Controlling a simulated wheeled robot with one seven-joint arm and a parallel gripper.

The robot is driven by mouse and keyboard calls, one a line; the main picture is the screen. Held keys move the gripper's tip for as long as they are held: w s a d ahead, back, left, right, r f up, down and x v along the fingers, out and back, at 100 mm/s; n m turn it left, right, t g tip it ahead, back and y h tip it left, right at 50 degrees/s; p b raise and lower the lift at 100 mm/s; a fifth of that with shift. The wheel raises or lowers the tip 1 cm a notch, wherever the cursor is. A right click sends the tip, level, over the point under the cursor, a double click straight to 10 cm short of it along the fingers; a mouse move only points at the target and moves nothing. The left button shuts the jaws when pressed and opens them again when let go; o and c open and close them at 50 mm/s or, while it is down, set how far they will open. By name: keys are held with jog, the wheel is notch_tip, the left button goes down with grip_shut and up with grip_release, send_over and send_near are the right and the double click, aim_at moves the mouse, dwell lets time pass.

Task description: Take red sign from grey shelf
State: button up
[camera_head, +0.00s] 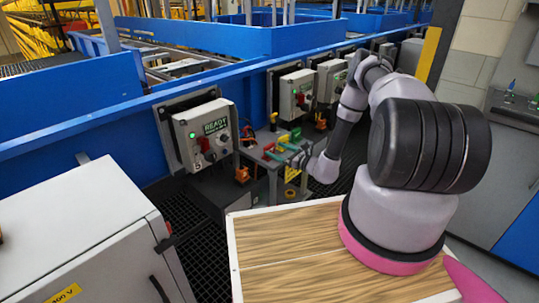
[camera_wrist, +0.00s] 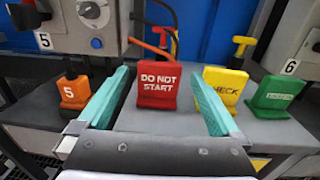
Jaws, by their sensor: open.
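The red sign (camera_wrist: 158,84) with the words "DO NOT START" stands upright on the grey shelf (camera_wrist: 140,118) in the wrist view. My gripper (camera_wrist: 162,92) is open, with its two teal fingers to the left and right of the sign in the picture. I cannot tell whether the fingertips reach the sign. In the head view my gripper (camera_head: 288,152) is over the grey shelf (camera_head: 254,153), small and partly merged with the signs there.
A yellow sign (camera_wrist: 225,86) and a green sign (camera_wrist: 275,93) stand to the right, the yellow one close to my right finger. Grey control boxes (camera_head: 203,132) stand behind along the blue conveyor frame (camera_head: 70,100).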

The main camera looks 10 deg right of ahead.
aim_at(271, 146)
jog(key=x, duration=0.4)
jog(key=shift+w+a, duration=0.15)
jog(key=shift+w, duration=0.05)
jog(key=c, duration=1.4)
jog(key=shift+r, duration=0.1)
jog(key=shift+r, duration=0.1)
